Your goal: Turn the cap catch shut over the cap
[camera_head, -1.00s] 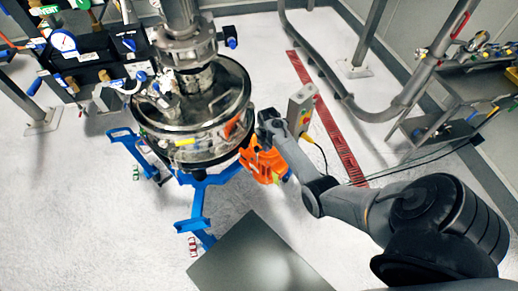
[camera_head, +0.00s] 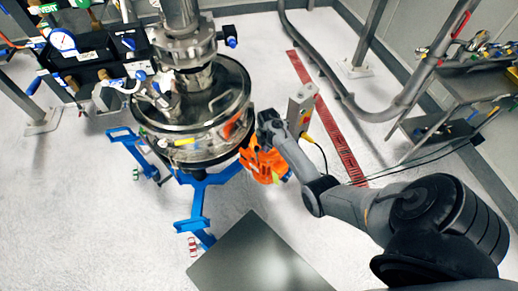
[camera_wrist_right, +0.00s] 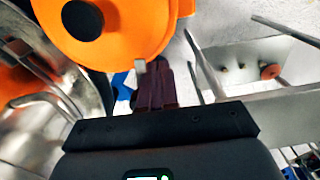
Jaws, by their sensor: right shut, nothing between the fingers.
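In the right wrist view a large orange round cap (camera_wrist_right: 132,40) with a black centre knob (camera_wrist_right: 82,18) fills the upper left. A small pale tab (camera_wrist_right: 140,67), perhaps the cap catch, shows at the cap's lower edge. My right gripper (camera_wrist_right: 160,67) is shut and empty, its dark fingers just beside this tab; whether they touch it I cannot tell. In the head view my right wrist is beside the sifter (camera_head: 195,128), above an orange part (camera_head: 262,164), and the fingertips are hidden. My left gripper is not in view.
The blue stand legs (camera_head: 195,205) spread below the sifter. A grey control box (camera_head: 300,108) stands close behind my right wrist. A dark plate (camera_head: 250,265) lies at the front.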

